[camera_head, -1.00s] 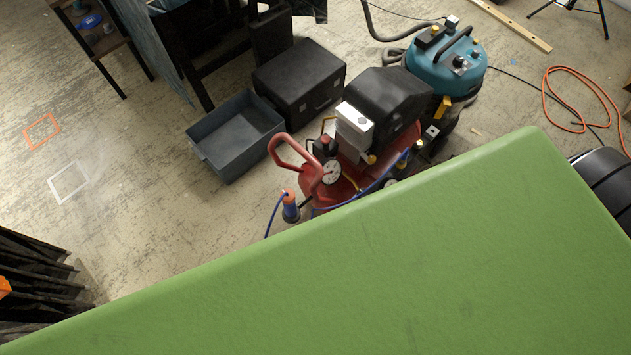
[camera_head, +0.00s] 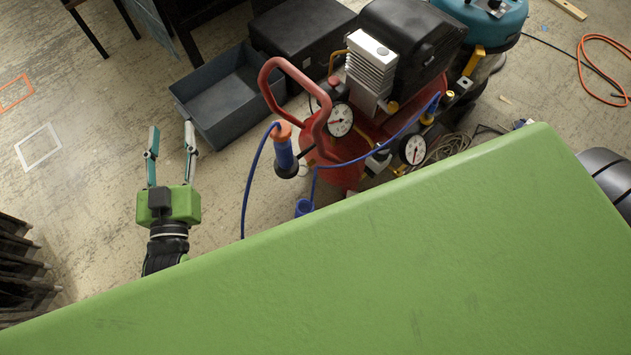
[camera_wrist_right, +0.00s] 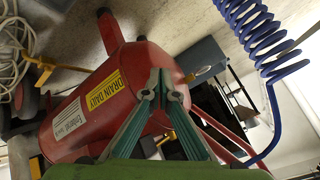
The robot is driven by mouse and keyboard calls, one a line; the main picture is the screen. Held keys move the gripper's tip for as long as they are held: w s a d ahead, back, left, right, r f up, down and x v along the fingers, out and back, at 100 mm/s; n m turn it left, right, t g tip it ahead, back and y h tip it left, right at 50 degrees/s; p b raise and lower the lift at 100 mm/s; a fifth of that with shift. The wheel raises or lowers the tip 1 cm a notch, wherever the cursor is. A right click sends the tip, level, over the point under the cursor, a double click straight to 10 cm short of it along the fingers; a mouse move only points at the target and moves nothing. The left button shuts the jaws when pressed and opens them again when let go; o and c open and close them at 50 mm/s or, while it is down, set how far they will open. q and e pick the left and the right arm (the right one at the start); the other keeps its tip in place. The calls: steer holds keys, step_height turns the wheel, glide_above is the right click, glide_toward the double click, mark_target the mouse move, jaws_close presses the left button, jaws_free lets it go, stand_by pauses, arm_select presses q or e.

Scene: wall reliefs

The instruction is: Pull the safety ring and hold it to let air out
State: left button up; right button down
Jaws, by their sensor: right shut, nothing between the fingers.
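The red air compressor (camera_head: 335,175) stands on the floor beyond my green body, with a red handle, a finned light cylinder (camera_head: 370,70) and two round gauges (camera_head: 340,120) (camera_head: 413,149). I cannot make out the safety ring in either view. My left gripper (camera_head: 171,133) is open and empty above the floor, left of the compressor. My right gripper (camera_wrist_right: 161,78) is shut and empty in the right wrist view, in front of the red tank (camera_wrist_right: 68,128) with its yellow label (camera_wrist_right: 104,92). In the head view the right gripper is hidden.
A blue hose (camera_head: 250,190) hangs beside the compressor; its coil shows in the right wrist view (camera_wrist_right: 262,45). A grey open bin (camera_head: 225,100), a black case (camera_head: 300,40) and a teal vacuum (camera_head: 490,18) stand behind. The floor at left is mostly clear.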

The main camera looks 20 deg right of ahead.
arm_select(q)
steer(key=s+r+t+b, duration=0.2)
steer(key=s+r+b, duration=0.1)
steer(key=r, duration=0.5)
steer(key=s+a+r+t+h+b, duration=0.1)
steer(key=s+r+t+b, duration=0.1)
steer(key=r, duration=0.7)
steer(key=shift+s+a+t+b, duration=0.15)
steer(key=shift+s+t+b, duration=0.25)
steer(key=shift+s+t, duration=0.55)
arm_select(e)
steer(key=w+a+r+m+t+y, duration=0.1)
steer(key=w+a+r+t+y, duration=0.1)
steer(key=w+a+r, duration=0.1)
steer(key=shift+w+a+r, duration=0.35)
steer(key=shift+w+r, duration=0.35)
arm_select(q)
steer(key=shift+s, duration=0.15)
